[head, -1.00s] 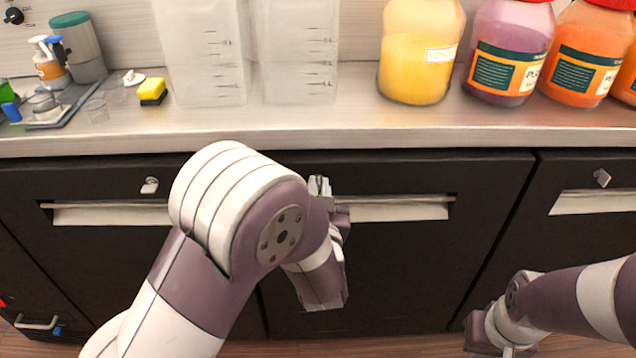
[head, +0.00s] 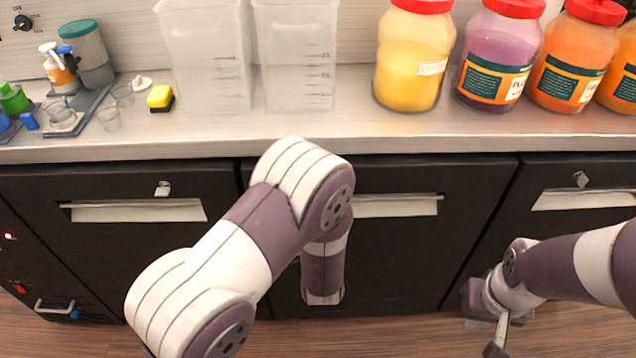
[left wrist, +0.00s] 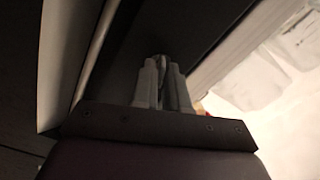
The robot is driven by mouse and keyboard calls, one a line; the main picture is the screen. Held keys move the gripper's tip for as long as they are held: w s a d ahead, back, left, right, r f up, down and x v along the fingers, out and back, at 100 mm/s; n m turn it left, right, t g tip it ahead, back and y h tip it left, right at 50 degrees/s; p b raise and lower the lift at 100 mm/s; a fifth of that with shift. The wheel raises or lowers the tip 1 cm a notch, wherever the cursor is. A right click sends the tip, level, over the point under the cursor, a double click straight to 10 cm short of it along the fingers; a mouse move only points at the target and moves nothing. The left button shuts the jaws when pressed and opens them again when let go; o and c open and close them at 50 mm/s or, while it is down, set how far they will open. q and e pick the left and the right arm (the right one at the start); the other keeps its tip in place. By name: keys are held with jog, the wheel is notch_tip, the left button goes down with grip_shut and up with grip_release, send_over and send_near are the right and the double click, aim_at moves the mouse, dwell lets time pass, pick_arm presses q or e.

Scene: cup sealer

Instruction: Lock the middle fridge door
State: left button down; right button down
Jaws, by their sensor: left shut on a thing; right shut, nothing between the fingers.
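The middle fridge door (head: 410,265) is black with a pale handle recess (head: 395,207), and it looks closed. Its lock is hidden behind my left arm in the head view. My left gripper is hidden there too. In the left wrist view my left gripper (left wrist: 164,82) has its fingers shut on a small grey metal piece, which looks like the lock latch (left wrist: 161,62). The view is dark, so the latch's exact angle is hard to tell. My right gripper (head: 496,346) is shut and empty, low in front of the cabinets at the right.
The left door (head: 110,260) and right door (head: 570,255) have small metal locks, the left lock (head: 163,188) and the right lock (head: 581,179). The counter (head: 300,130) above holds clear containers (head: 295,60), several jars (head: 412,60) and a yellow sponge (head: 160,98). The floor in front is clear.

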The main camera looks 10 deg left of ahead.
pick_arm(q)
jog(key=shift+m+p, duration=1.55)
jog(key=shift+m, duration=0.75)
jog(key=shift+f, duration=0.1)
jog(key=c, duration=1.3)
grip_release()
